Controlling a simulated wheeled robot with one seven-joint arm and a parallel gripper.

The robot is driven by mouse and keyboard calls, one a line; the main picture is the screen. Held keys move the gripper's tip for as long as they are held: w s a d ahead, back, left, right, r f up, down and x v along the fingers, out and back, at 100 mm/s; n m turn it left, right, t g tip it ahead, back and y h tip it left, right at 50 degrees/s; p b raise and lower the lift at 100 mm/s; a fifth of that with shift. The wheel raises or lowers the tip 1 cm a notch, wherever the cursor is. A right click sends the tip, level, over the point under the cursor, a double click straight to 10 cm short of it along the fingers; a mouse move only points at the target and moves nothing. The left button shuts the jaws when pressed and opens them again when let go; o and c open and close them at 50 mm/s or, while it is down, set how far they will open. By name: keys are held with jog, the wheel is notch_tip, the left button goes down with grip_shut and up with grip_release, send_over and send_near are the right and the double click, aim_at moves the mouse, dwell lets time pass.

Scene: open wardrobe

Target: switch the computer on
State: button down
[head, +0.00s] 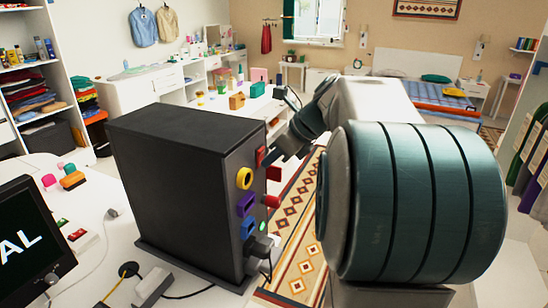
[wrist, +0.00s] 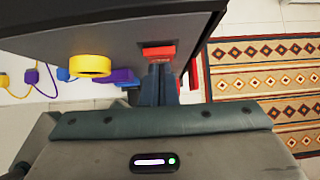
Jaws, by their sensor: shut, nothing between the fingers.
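The computer is a black tower (head: 180,165) standing on the white desk in the head view. Its narrow panel carries a yellow ring (head: 244,179), purple and blue parts, several red parts, and a small green spot (head: 263,226). My gripper (head: 274,157) is at the upper part of this panel, beside a red part (head: 261,155). In the wrist view my shut fingers (wrist: 158,84) point at a red block (wrist: 158,51) on the panel. The fingertips are at or very near it; I cannot tell whether they touch. Nothing is between the fingers.
A monitor (head: 30,240) with the letters "AL" stands at the left. Cables and a white power strip (head: 152,288) lie on the desk (head: 200,297). A patterned rug (head: 303,240) covers the floor right of the tower. Shelves, white cabinets and a bed are behind.

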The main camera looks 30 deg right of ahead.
jog(key=shift+r+p, duration=0.7)
jog(key=shift+d, duration=0.1)
jog(key=s+d+r, duration=0.5)
jog(key=s+d, duration=0.2)
jog(key=s, duration=0.2)
jog(key=shift+s+d+r+b, duration=0.2)
jog(key=shift+r+b, duration=0.1)
jog(key=shift+r, duration=0.1)
jog(key=shift+a+f, duration=0.1)
